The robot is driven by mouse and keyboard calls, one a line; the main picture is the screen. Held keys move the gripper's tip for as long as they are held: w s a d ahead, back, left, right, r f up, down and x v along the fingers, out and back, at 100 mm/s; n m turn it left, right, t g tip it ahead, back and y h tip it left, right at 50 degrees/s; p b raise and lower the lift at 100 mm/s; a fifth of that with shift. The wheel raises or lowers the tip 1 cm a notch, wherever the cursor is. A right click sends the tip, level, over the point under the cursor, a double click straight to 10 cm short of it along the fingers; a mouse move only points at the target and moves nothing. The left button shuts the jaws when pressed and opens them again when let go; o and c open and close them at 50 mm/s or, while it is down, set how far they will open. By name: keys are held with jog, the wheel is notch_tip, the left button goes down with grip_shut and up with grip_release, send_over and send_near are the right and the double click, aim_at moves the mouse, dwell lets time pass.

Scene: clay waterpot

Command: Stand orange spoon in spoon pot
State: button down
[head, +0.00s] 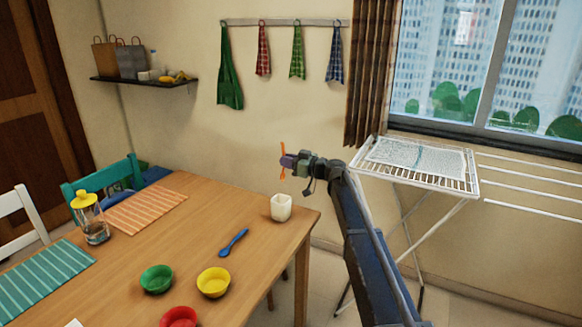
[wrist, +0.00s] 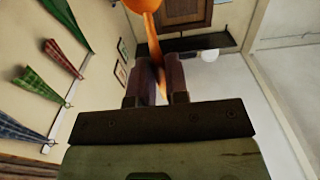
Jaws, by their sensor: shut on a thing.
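My gripper (head: 284,160) is shut on the orange spoon (head: 282,148), in the air above the table's back right corner. The spoon looks roughly upright in the head view, and it is too small there to tell which end is up. In the wrist view the orange spoon (wrist: 151,35) runs between the two fingers of my gripper (wrist: 158,80), with its rounded end cut by the top edge. The white spoon pot (head: 281,208) stands upright on the table near that corner, below the gripper and apart from the spoon. Its inside is mostly hidden.
A blue spoon (head: 233,242) lies on the wooden table (head: 200,225) left of the pot. Green (head: 156,279), yellow (head: 214,283) and red (head: 179,317) bowls stand nearer. A yellow-lidded jar (head: 91,220) is at left. A drying rack (head: 445,182) stands right of my arm.

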jog(key=shift+f+b, duration=6.15)
jog(key=shift+f, duration=0.15)
jog(key=c, duration=1.1)
grip_release()
jog(key=shift+o, duration=0.2)
jog(key=v, duration=1)
jog(key=shift+s+d, duration=0.15)
jog(key=shift+d, duration=0.25)
